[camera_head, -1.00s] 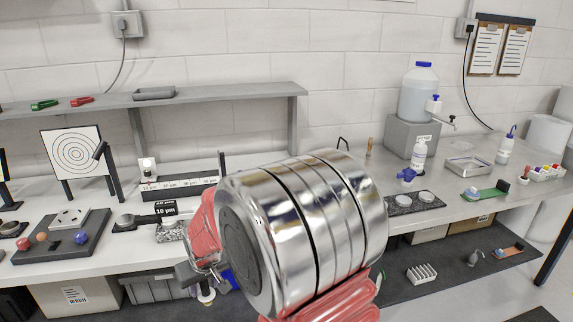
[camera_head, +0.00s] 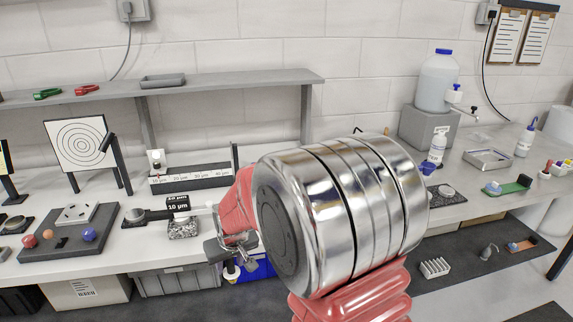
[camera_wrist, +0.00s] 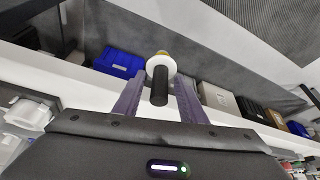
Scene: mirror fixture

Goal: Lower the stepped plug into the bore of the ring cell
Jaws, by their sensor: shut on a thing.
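The stepped plug (camera_wrist: 160,67) has a black handle, a white flange and a yellowish end beyond it. My gripper (camera_wrist: 159,86) is shut on its black handle, with one finger on each side in the wrist view. In the head view the plug (camera_head: 232,271) shows as a small white and yellowish piece below my gripper (camera_head: 236,256), in front of the bench's front edge. My large silver and red arm hides much of the middle of the bench. I cannot make out the ring cell or its bore in either view.
The white bench (camera_head: 130,258) holds a dark plate (camera_head: 50,245) with coloured balls, a dark gauge-like piece with a 10 µm label (camera_head: 178,207), and a scale strip (camera_head: 190,180). A blue bin (camera_wrist: 118,63) and boxes sit below. A grey shelf (camera_head: 230,82) runs behind.

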